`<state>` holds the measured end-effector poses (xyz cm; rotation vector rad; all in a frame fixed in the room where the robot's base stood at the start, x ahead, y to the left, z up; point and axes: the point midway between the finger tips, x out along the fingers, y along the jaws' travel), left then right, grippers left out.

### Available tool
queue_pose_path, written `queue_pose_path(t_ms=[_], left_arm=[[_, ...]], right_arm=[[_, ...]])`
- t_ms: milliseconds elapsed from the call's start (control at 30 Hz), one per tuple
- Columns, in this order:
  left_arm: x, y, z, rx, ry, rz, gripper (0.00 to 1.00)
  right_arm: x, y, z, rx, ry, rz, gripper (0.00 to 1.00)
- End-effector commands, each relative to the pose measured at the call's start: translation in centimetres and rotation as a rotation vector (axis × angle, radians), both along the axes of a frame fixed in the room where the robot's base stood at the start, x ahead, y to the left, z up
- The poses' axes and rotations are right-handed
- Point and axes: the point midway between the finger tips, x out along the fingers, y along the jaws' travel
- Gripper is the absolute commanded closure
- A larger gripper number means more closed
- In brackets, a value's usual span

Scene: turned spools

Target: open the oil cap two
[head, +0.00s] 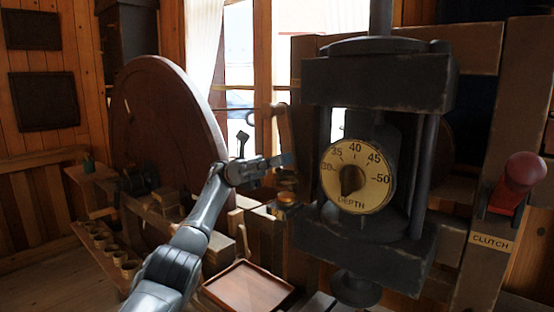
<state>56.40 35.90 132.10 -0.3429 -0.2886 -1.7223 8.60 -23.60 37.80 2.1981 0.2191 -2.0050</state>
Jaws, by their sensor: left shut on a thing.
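My left gripper (278,161) reaches in from the left, left of the depth dial. Its fingers are shut on what looks like an oil cap, mostly hidden by them. Just below the fingertips is a small brass-coloured round fitting (287,179). A second, similar brass-rimmed fitting (288,199) sits lower, on the dark machine's left side. They are small and dim, and I cannot read a number on either. I cannot tell whether the cap is lifted or turned. My right gripper is not in view.
The dark press (375,82) with a yellow depth dial (372,182) stands right of the gripper. A red clutch knob (525,169) is at far right. A large wooden wheel (160,110) stands behind my arm. An empty-looking wooden tray (248,289) lies below.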

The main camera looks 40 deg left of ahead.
Motion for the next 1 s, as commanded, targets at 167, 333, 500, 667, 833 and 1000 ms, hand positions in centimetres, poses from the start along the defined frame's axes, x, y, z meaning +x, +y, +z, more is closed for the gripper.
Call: queue_pose_path(t_ms=[167,333,500,667,833,1000], left_arm=[[0.04,-0.06,-0.08,0.002,0.002,-0.008,1.0],[0.05,-0.07,-0.13,0.003,0.001,-0.008,1.0],[0.05,-0.07,-0.16,0.003,0.002,-0.009,0.78],[0.05,-0.05,-0.12,0.002,0.002,-0.008,0.62],[0.05,-0.04,-0.09,0.001,0.001,-0.007,0.62],[0.05,-0.03,-0.07,0.001,0.001,-0.007,0.62]], right_arm=[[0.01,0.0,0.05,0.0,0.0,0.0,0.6],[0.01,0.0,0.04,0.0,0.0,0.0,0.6],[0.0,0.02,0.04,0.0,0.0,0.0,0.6],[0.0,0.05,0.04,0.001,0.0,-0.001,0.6],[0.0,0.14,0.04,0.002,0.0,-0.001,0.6],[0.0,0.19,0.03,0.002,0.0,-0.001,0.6]])
